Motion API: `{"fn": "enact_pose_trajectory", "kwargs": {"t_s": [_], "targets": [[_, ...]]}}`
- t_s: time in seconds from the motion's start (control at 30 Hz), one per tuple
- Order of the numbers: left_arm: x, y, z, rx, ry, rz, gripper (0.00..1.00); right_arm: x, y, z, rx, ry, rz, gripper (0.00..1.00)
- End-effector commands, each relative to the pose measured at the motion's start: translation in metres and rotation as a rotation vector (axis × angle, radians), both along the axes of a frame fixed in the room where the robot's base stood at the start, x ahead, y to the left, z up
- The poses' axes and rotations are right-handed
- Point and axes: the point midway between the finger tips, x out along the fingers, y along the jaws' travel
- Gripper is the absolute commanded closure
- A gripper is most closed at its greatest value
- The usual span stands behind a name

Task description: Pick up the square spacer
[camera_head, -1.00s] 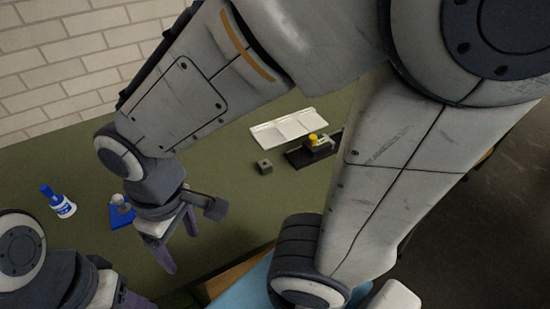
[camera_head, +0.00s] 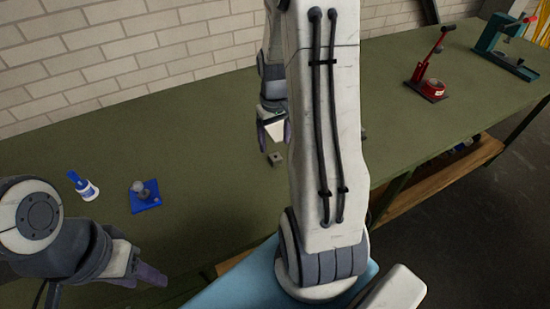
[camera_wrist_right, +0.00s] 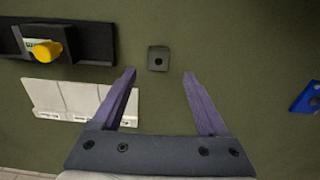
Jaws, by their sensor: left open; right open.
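The square spacer (camera_head: 275,158) is a small dark grey block with a round hole, lying on the green table just below my right gripper in the head view. In the right wrist view the spacer (camera_wrist_right: 158,58) lies ahead of and between the fingertips, apart from them. My right gripper (camera_head: 273,136) is open and empty; its two purple fingers also show in the right wrist view (camera_wrist_right: 158,72). My left gripper (camera_head: 148,277) is low at the left, away from the spacer, with its fingers partly visible.
A black holder with a yellow knob (camera_wrist_right: 70,42) and a white tray (camera_wrist_right: 70,98) lie beside the spacer. A red press (camera_head: 428,75) and a teal tool (camera_head: 505,50) are far right.

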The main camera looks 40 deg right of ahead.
Motion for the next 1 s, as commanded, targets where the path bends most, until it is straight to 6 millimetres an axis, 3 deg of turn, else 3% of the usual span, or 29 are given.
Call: {"fn": "enact_pose_trajectory", "kwargs": {"t_s": [0.27, 0.5, 0.8, 0.83, 0.87, 1.0], "targets": [[0.0, 0.0, 0.006, 0.0, 0.0, 0.0, 0.5, -0.001, 0.0, -0.024, 0.002, 0.004, 0.0, 0.24], [0.0, 0.0, 0.013, 0.0, 0.0, 0.0, 0.5, -0.002, -0.002, -0.058, 0.002, 0.003, 0.001, 0.24], [0.0, 0.0, 0.013, 0.0, 0.0, 0.0, 0.5, -0.001, -0.002, -0.064, 0.0, -0.001, 0.0, 0.24], [0.0, 0.0, 0.013, 0.0, 0.0, 0.0, 0.5, -0.001, -0.002, -0.064, 0.0, -0.001, 0.0, 0.28], [0.0, 0.0, 0.013, 0.0, 0.0, 0.0, 0.5, -0.001, -0.002, -0.064, 0.0, -0.001, 0.0, 0.39], [0.0, 0.0, 0.013, 0.0, 0.0, 0.0, 0.5, -0.001, -0.002, -0.064, 0.0, -0.002, 0.0, 0.93]]}}
